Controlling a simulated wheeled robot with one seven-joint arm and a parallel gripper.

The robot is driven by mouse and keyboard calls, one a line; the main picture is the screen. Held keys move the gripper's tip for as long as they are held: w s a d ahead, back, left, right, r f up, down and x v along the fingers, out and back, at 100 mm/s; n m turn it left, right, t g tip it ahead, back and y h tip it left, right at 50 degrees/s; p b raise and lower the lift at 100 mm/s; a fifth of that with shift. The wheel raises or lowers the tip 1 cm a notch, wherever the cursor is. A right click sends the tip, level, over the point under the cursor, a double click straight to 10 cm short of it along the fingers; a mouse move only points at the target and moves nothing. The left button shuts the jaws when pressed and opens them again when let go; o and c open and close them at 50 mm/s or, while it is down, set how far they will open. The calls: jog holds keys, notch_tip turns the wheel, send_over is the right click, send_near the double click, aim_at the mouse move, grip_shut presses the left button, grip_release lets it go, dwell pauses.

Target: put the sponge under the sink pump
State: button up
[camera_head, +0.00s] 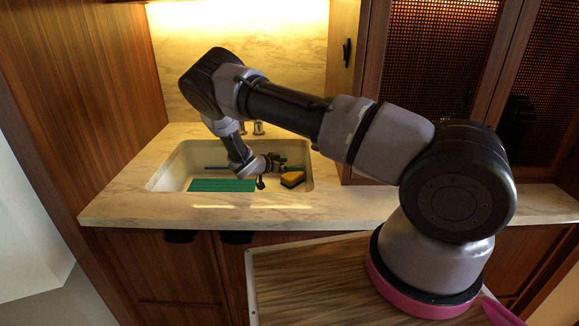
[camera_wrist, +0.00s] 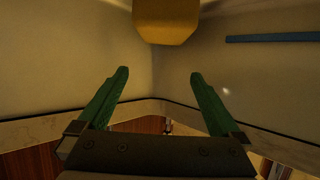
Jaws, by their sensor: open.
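The yellow and black sponge (camera_head: 292,180) lies in the right part of the sink (camera_head: 168,172). My gripper (camera_head: 292,168) is low in the sink, close beside the sponge. In the wrist view, my gripper's green fingers (camera_wrist: 159,76) are spread with nothing between them. A yellow-brown block, which looks like the sponge (camera_wrist: 166,22), shows at the top, beyond the fingertips. Small metal fittings (camera_head: 258,128) stand behind the sink, partly hidden by my arm. I cannot tell which of them is the pump.
A teal mat (camera_head: 222,185) lies at the sink's front. A thin blue bar (camera_head: 215,168) is behind it and shows in the wrist view (camera_wrist: 272,38). The sink walls are close around my gripper. The counter (camera_head: 350,207) to the right is clear.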

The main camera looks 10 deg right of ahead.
jog(key=v, duration=1.2)
jog(key=shift+r, duration=0.25)
jog(key=shift+a, duration=0.1)
